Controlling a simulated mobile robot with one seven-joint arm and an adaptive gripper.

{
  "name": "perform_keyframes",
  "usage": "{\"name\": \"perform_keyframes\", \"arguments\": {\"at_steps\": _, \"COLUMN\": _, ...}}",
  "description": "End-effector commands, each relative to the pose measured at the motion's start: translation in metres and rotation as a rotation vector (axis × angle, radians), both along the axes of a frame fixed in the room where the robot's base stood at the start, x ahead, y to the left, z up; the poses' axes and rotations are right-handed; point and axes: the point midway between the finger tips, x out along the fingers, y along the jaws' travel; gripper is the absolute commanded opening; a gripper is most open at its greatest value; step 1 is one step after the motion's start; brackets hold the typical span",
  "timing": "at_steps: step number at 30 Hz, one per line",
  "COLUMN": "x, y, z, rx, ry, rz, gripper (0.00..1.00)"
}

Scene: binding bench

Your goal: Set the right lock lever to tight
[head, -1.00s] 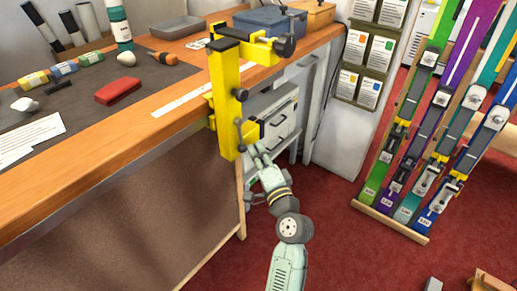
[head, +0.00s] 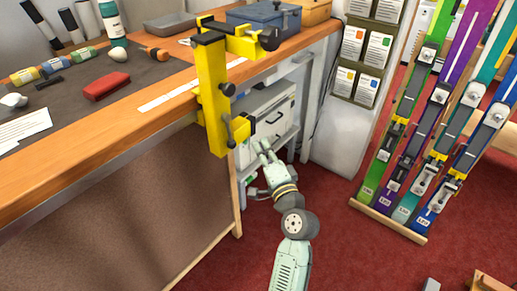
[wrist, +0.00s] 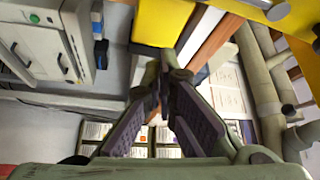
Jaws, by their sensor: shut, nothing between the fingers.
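A yellow clamp (head: 212,95) stands at the edge of the wooden bench, its post hanging down past the front. Dark knobs and a thin dark lever (head: 229,130) sit on the post's right side. Another dark knob (head: 269,39) is on the clamp's upper arm. I cannot tell which of these is the right lock lever, or read any tight mark. My gripper (head: 264,146) is shut and empty, right of the post's lower end and apart from it. In the wrist view its fingers (wrist: 162,78) meet below a yellow clamp part (wrist: 162,20).
A grey drawer cabinet (head: 268,118) stands under the bench behind my gripper. A rack of upright skis (head: 425,130) is at the right.

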Motion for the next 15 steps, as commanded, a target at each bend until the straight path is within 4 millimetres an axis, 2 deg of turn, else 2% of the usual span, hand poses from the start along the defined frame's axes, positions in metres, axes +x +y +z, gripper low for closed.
{"name": "perform_keyframes", "arguments": {"at_steps": 1, "x": -0.013, "y": -0.006, "z": -0.004, "rx": -0.001, "ry": 0.000, "rz": -0.002, "gripper": 0.00}}
{"name": "perform_keyframes", "arguments": {"at_steps": 6, "x": -0.045, "y": -0.021, "z": 0.001, "rx": 0.000, "ry": 0.001, "rz": -0.003, "gripper": 0.00}}
{"name": "perform_keyframes", "arguments": {"at_steps": 10, "x": -0.062, "y": -0.029, "z": 0.004, "rx": 0.000, "ry": 0.001, "rz": -0.002, "gripper": 0.00}}
{"name": "perform_keyframes", "arguments": {"at_steps": 15, "x": -0.071, "y": -0.032, "z": 0.006, "rx": 0.000, "ry": 0.001, "rz": 0.000, "gripper": 0.00}}
